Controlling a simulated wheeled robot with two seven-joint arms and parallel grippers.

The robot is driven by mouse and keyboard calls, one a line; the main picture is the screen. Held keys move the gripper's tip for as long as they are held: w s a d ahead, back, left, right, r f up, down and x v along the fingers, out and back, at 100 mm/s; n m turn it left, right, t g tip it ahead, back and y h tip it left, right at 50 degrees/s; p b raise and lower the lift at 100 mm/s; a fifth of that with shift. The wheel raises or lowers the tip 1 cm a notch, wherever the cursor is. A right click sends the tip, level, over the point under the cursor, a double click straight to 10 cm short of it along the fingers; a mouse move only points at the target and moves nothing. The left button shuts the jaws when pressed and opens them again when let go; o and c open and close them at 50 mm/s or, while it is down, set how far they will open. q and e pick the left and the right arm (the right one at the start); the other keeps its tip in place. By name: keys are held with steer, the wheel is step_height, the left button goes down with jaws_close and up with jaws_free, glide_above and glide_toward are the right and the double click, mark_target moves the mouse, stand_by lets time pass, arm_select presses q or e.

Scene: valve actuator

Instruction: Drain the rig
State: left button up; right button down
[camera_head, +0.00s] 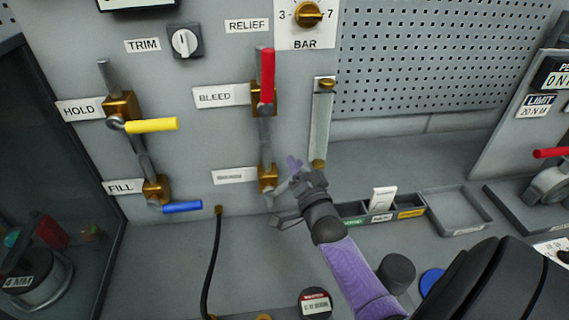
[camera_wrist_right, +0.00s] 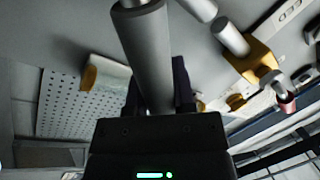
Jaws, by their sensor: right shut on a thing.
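My right gripper (camera_head: 289,186) is at the lower middle valve (camera_head: 267,179), a brass body under the bleed valve. It is shut on a grey cylindrical handle (camera_wrist_right: 150,55), which fills the space between the jaws in the right wrist view. The gripper hides most of this handle in the head view. The label (camera_head: 234,175) beside this valve is unreadable. The bleed valve's red handle (camera_head: 267,75) points up. The hold valve's yellow handle (camera_head: 151,125) and the fill valve's blue handle (camera_head: 182,206) point right. A glass sight tube (camera_head: 321,125) stands right of the bleed valve. My left gripper is out of view.
A black hose (camera_head: 213,265) hangs left of the gripper. A divided tray (camera_head: 350,209) with a white card (camera_head: 382,198) lies to the right, beside an empty tray (camera_head: 456,209). A trim knob (camera_head: 185,41) and a brass relief knob (camera_head: 308,14) are above.

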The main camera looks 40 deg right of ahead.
step_height(320, 180, down, 6)
steer(key=s+d+m+h+b, duration=0.1)
steer(key=d+m+h+b, duration=0.1)
steer(key=m+b, duration=0.3)
steer(key=m+h, duration=0.1)
steer(key=m, duration=0.3)
steer(key=shift+s+d+r, duration=0.2)
steer(key=shift+s+d, duration=0.1)
steer(key=shift+m+b, duration=0.3)
steer(key=shift+c, duration=2.2)
jaws_free()
